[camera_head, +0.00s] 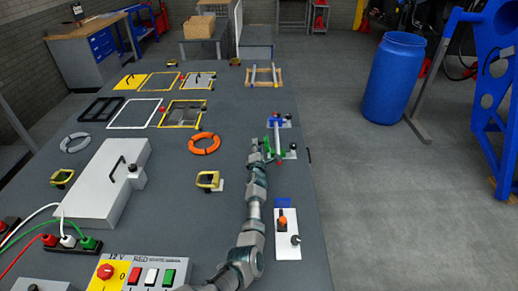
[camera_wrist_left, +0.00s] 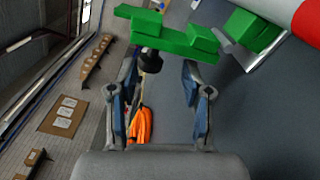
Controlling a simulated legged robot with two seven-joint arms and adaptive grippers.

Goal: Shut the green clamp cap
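The green clamp (camera_head: 267,148) is at the near end of a pale pipe (camera_head: 277,136) on the bench, partly hidden by my left arm in the head view. In the left wrist view, a long green clamp piece with a black knob (camera_wrist_left: 151,60) beneath it crosses the top, in front of my fingertips. A second green block (camera_wrist_left: 250,30) sits beside the pipe's red and white end (camera_wrist_left: 305,20). My left gripper (camera_wrist_left: 161,80) is open, its two blue-padded fingers apart. The knob shows between the fingertips; contact is unclear. My right gripper is not in view.
A blue clamp (camera_head: 279,123) is at the pipe's far end. A white plate with an orange knob (camera_head: 283,222) lies nearer on the bench, right of my arm. An orange ring (camera_head: 204,143) and a yellow-framed block (camera_head: 209,180) lie left. The bench's right edge is close.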

